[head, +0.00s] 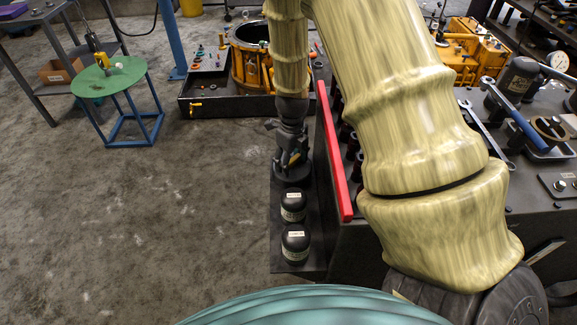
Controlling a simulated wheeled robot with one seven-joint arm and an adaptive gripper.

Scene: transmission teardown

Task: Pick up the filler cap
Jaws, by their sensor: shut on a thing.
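My gripper (290,157) points down over the narrow dark shelf beside the bench, behind two black domed containers. Its fingers are shut on a small dark thing that I take to be the filler cap. The fingers hide most of it, and dark on dark makes its outline hard to tell. A dark round shape (293,173) shows right under the fingers. I cannot tell whether the held thing touches it or is clear of it.
Two black labelled containers (293,205) (295,245) stand in front of my gripper. A red bar (333,150) edges the bench (350,235) to the right. An orange housing (250,62) sits in a tray behind. A green round table (110,77) stands left; the floor between is clear.

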